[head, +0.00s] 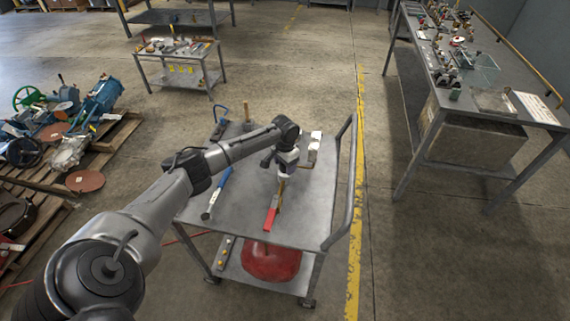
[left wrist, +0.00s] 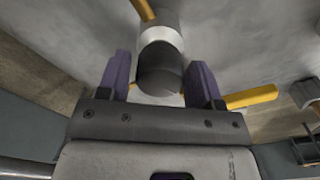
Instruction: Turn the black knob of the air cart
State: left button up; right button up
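The air cart (head: 240,225) is a grey wheeled cart with a curved push handle at its right and a red tank (head: 270,262) on its lower shelf. My left gripper (head: 285,170) is over the cart's top, pointing down at a small fitting there. In the left wrist view the black knob (left wrist: 160,70) is the dark round end of a silver-white cylinder (left wrist: 160,38). My gripper's purple fingers stand on either side of the knob, apart, with a narrow gap at the left. Contact at the right is unclear. The arm hides the knob in the head view. My right gripper is not in view.
A blue-handled tool (head: 218,192) and a red-handled tool (head: 271,215) lie on the cart top. Yellow bars (left wrist: 250,97) stick out beside the cylinder. Pallets of machine parts (head: 75,150) stand left, a long workbench (head: 485,115) right. The floor between cart and workbench is clear.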

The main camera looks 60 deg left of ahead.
pick_arm(q)
jog(key=c, duration=0.6)
jog(key=shift+c, duration=0.2)
jog(key=shift+r, duration=0.1)
